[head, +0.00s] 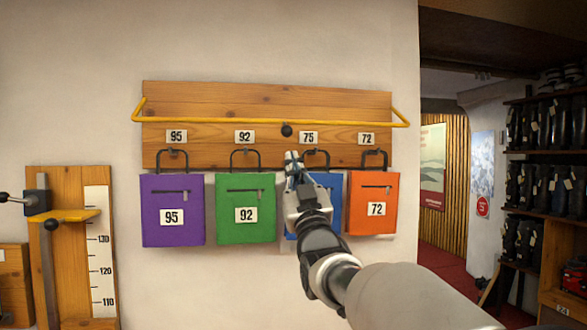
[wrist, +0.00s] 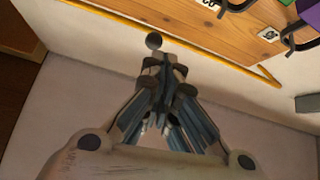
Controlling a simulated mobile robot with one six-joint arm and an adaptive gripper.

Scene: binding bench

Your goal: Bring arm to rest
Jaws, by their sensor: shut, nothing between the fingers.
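My gripper (head: 292,160) is raised in front of the wooden wall board (head: 215,99) in the head view, beside the hook under the 75 label. It is shut and empty. In the wrist view my gripper (wrist: 165,75) shows with its fingers together, close to a dark round knob (wrist: 154,41); I cannot tell whether they touch. My arm covers much of the blue pouch (head: 330,190), so any number on it is hidden.
A purple pouch (head: 172,200), a green pouch (head: 246,205) and an orange pouch (head: 374,215) hang from hooks. A yellow rail (head: 220,120) juts from the board. A measuring stand (head: 70,260) is at left. Boot shelves (head: 545,149) are at right.

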